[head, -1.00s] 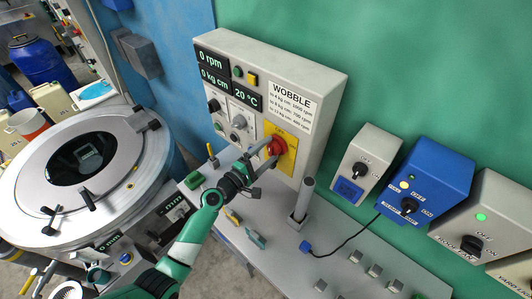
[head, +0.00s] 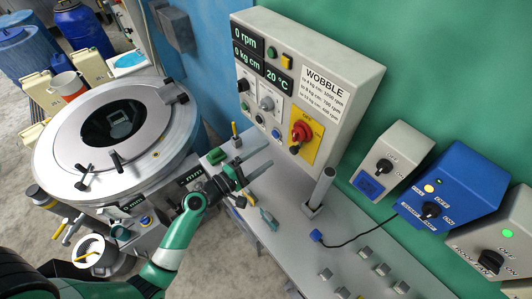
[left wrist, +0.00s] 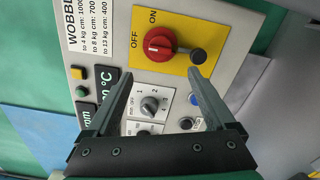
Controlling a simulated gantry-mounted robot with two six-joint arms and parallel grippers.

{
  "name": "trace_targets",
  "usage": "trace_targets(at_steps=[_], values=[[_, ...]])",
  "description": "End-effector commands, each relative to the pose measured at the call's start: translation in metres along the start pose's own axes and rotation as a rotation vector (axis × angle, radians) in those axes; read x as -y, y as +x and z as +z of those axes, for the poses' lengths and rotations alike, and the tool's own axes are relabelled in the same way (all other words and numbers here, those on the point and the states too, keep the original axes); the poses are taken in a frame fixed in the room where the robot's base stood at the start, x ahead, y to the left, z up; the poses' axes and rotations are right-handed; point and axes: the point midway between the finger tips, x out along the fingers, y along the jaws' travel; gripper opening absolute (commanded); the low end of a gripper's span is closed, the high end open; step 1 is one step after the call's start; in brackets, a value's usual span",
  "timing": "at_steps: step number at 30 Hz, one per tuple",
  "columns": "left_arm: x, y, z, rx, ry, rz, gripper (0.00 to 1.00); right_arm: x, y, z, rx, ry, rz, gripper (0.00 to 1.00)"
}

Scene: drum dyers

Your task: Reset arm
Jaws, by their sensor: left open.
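My left gripper (head: 264,156) is open and empty, its two fingers pointing toward the control box in the head view. It is apart from the red rotary knob (head: 301,133), below and left of it. The knob sits on a yellow plate (head: 309,149) marked OFF and ON. In the left wrist view, the red knob (left wrist: 160,43) shows beyond the open fingers (left wrist: 160,78), with nothing between them. The knob's exact setting is hard to tell. My right gripper is in neither view.
The grey control box (head: 352,75) shows 0 rpm, 0 kg cm and 20 °C. A metal post (head: 321,188) stands on the bench right of the gripper. A round drum machine (head: 52,160) is at left. Switch boxes (head: 445,185) line the right wall.

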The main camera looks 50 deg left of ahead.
Motion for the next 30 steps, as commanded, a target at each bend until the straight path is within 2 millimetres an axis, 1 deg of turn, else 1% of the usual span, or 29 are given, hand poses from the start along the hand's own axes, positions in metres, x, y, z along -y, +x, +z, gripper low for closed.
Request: trace_targets(at_steps=[8, 10, 11, 13, 14, 17, 18, 19, 20, 21, 22, 23, 24, 26, 27, 29, 30], values=[[0.000, 0.000, 0.000, 0.000, 0.000, 0.000, 0.88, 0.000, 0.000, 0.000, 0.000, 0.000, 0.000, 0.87], [-0.002, 0.002, 0.005, 0.009, 0.000, -0.002, 0.88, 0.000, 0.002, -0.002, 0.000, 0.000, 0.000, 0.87], [-0.005, 0.003, 0.010, 0.019, 0.002, -0.002, 0.88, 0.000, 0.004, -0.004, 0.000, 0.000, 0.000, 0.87], [-0.022, 0.013, 0.026, 0.056, 0.014, 0.013, 0.88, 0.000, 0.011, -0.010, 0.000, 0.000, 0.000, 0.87], [-0.034, 0.020, 0.035, 0.078, 0.022, 0.026, 0.88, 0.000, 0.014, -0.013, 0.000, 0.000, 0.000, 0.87], [-0.088, 0.044, 0.077, 0.169, 0.067, 0.101, 0.88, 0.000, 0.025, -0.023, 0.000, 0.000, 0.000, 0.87], [-0.116, 0.053, 0.098, 0.207, 0.100, 0.142, 0.88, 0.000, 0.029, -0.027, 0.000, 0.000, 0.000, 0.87], [-0.138, 0.059, 0.115, 0.236, 0.129, 0.173, 0.88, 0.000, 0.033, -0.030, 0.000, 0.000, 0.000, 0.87], [-0.159, 0.063, 0.131, 0.262, 0.162, 0.206, 0.88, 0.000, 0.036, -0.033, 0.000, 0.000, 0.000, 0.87], [-0.187, 0.068, 0.154, 0.295, 0.211, 0.249, 0.88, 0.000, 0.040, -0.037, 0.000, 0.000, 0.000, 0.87], [-0.208, 0.070, 0.171, 0.316, 0.255, 0.284, 0.88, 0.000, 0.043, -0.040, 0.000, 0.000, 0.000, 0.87], [-0.229, 0.071, 0.188, 0.336, 0.299, 0.320, 0.88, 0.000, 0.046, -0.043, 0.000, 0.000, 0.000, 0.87], [-0.257, 0.070, 0.211, 0.356, 0.365, 0.371, 0.88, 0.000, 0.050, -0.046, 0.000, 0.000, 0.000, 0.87], [-0.299, 0.066, 0.244, 0.375, 0.474, 0.452, 0.88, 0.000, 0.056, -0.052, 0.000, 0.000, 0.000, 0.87], [-0.328, 0.061, 0.266, 0.379, 0.551, 0.511, 0.88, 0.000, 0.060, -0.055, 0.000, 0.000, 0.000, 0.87], [-0.370, 0.050, 0.297, 0.368, 0.673, 0.604, 0.88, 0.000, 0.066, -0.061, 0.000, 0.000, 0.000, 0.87], [-0.399, 0.040, 0.316, 0.346, 0.758, 0.671, 0.88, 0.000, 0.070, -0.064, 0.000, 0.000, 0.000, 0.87]])
